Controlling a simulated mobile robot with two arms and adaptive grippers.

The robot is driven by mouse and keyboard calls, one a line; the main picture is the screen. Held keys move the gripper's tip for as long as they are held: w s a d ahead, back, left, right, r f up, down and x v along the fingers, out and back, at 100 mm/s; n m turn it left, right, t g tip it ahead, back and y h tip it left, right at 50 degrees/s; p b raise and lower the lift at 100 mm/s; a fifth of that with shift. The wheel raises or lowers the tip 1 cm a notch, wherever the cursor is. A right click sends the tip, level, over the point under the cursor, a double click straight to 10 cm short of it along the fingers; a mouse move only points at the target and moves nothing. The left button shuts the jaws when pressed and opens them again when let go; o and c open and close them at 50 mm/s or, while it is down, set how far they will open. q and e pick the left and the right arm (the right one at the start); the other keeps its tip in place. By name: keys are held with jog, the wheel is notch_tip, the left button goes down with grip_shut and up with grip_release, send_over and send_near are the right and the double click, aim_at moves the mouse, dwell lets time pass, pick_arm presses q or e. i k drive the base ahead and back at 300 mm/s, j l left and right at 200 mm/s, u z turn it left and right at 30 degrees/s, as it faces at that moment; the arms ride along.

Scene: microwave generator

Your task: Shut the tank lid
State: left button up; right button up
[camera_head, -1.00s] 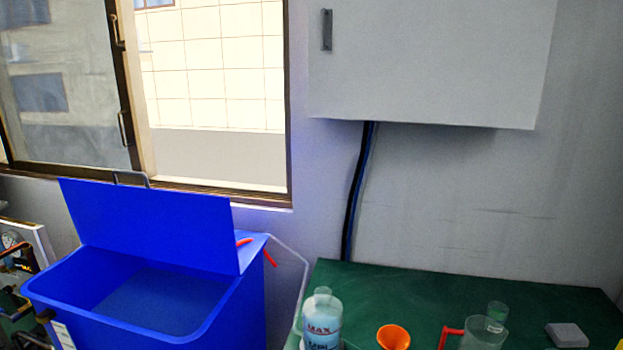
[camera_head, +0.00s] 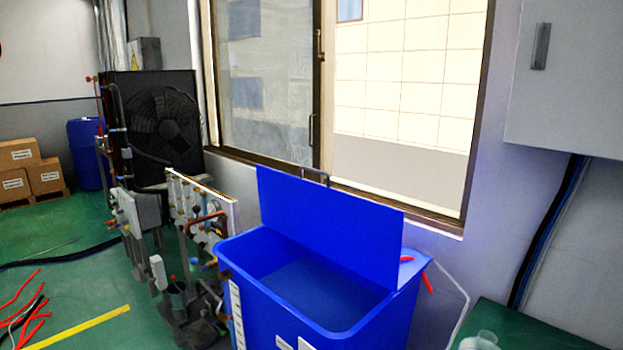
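The blue tank (camera_head: 386,312) stands on the floor right of centre, in front of the window wall. Its lid (camera_head: 330,222) is a flat blue panel that stands raised along the tank's back side, so the tank's top is open. A grey handle (camera_head: 315,174) shows at the lid's upper edge. Red pieces (camera_head: 427,282) show at the tank's right end. Neither of my grippers is in view.
A green table (camera_head: 545,331) stands to the right. Pipes and valve panels (camera_head: 200,212) stand directly left of the tank. A black fan unit (camera_head: 160,125) is behind them. Red and black cables (camera_head: 30,315) lie on the green floor at the left, where a yellow line (camera_head: 80,327) runs.

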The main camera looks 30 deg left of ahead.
aim_at(363, 236)
jog(key=u, duration=0.4)
jog(key=i+j+u, duration=0.15)
jog(key=u, duration=0.3)
jog(key=i+j+u, duration=0.1)
jog(key=i+u, duration=0.2)
jog(key=u, duration=0.2)
jog(key=i+u, duration=0.25)
jog(key=u, duration=0.2)
jog(key=i, duration=0.15)
